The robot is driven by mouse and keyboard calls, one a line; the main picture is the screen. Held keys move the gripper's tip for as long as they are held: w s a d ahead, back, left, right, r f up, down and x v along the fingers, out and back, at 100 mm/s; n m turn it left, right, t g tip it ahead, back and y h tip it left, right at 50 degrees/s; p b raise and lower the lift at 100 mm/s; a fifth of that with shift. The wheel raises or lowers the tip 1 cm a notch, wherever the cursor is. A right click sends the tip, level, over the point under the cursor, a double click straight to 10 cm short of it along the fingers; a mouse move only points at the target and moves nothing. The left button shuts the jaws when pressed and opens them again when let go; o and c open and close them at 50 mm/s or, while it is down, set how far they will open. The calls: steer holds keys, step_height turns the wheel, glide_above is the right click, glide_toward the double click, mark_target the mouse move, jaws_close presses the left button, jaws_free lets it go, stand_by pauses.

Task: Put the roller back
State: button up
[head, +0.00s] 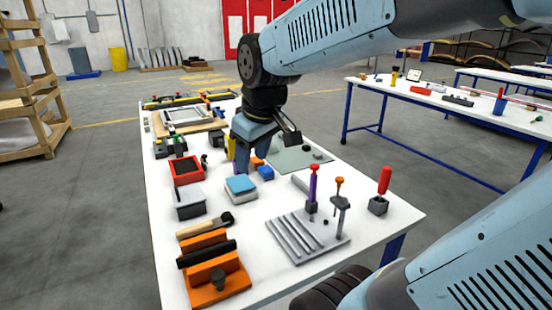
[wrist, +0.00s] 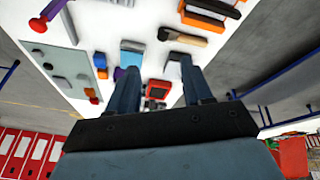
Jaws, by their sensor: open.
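A black cylinder (head: 207,253), which looks like the roller, lies across an orange stand (head: 232,284) at the near end of the white table. A wooden-handled tool with a dark head (head: 205,225) lies just behind it; I cannot tell whether this is the roller instead. The orange stand (wrist: 212,21) and the wooden-handled tool (wrist: 186,39) also show at the top of the wrist view. My gripper (head: 243,168) points down over the middle of the table, behind the blue-topped block (head: 240,185). Its fingers (wrist: 157,68) are apart with nothing held between them.
A red tray (head: 186,168) and a grey box (head: 190,204) stand along the left. A grooved grey plate (head: 295,240) with upright tools and a red-handled tool (head: 384,181) stand near right. Small coloured blocks (head: 265,172) lie close to my gripper. The table's front right corner is bare.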

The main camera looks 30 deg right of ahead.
steer(key=s+d+r+m+t, duration=0.1)
steer(key=s+d+m, duration=0.1)
steer(key=s+m, duration=0.3)
steer(key=shift+s+r, duration=0.2)
steer(key=shift+s, duration=0.55)
